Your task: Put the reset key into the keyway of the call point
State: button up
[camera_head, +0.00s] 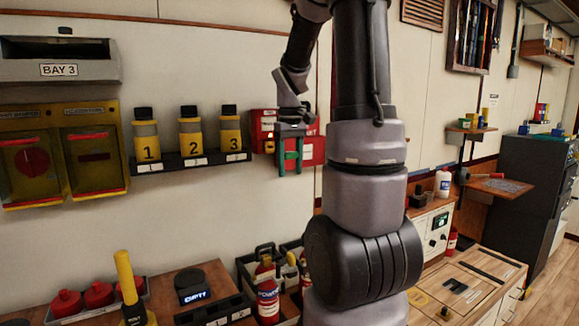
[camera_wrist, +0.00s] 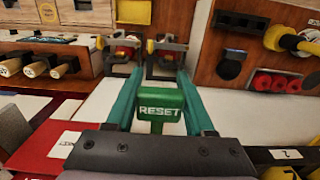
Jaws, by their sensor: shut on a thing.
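My gripper (camera_head: 290,168) points down, with its teal fingers in front of a red wall box (camera_head: 312,152), which looks like the call point. It is shut on the green reset key (camera_wrist: 158,110), marked RESET, which sits between the fingers in the wrist view. In the head view the key is small and hard to tell from the fingers. A red surface (camera_wrist: 40,150) shows at the lower left of the wrist view, beside my gripper. I cannot make out the keyway, nor whether the key touches the box.
A shelf (camera_head: 190,162) with several numbered yellow canisters is on the wall left of my gripper. Yellow cabinets (camera_head: 62,112) hang farther left. Below are a crate (camera_head: 243,268) with bottles and a wooden bench (camera_head: 180,285). A cabinet (camera_head: 470,275) stands at right.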

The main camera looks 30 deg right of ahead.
jog(key=shift+r, duration=0.15)
jog(key=w, duration=0.6)
jog(key=shift+a, duration=0.15)
jog(key=shift+w, duration=1.35)
dwell(1.3)
jog(key=o, duration=1.4)
